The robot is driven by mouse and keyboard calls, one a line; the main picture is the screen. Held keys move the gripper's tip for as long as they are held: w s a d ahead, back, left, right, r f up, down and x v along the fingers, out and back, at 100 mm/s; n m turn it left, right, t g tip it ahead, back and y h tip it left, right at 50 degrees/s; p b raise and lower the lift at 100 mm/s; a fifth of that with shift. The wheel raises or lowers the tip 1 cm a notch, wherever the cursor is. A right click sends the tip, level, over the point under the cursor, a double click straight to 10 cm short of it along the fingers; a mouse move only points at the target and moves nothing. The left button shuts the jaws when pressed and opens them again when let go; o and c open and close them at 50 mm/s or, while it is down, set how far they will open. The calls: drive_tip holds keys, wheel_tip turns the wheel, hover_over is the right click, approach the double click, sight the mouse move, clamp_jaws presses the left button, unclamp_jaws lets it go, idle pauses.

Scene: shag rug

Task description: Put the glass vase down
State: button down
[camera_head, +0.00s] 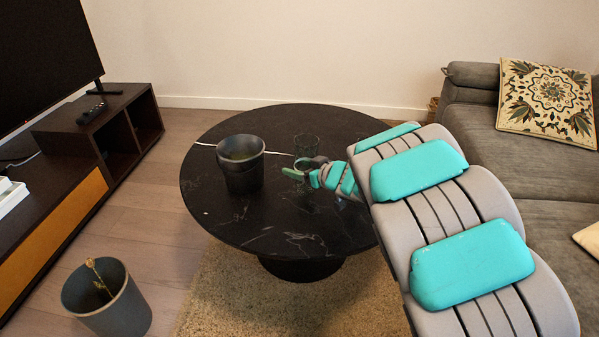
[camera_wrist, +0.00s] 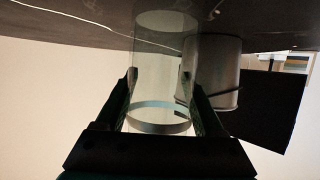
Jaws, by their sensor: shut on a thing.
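The clear glass vase (camera_head: 305,145) is over the round black marble table (camera_head: 300,240), near its middle. It looks roughly upright. My gripper (camera_head: 306,172) reaches in from the right and is shut on the vase. In the wrist view, which looks upside down, the vase (camera_wrist: 163,75) stands between the two fingers (camera_wrist: 160,95), with one end close to the dark tabletop (camera_wrist: 60,25). I cannot tell whether its base touches the table.
A dark grey pot (camera_head: 243,178) stands on the table left of the vase. A bin with a dry stem (camera_head: 125,305) is on the floor at lower left. A sofa (camera_head: 480,120) is at right, a TV stand (camera_head: 60,170) at left.

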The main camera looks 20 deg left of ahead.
drive_tip(key=shift+f, duration=0.65)
drive_tip(key=shift+f, duration=0.1)
unclamp_jaws()
drive_tip(key=shift+f, duration=0.1)
drive_tip(key=shift+r, duration=0.25)
drive_tip(key=v, duration=1.2)
drive_tip(key=shift+p, duration=0.4)
drive_tip(key=shift+s, duration=0.1)
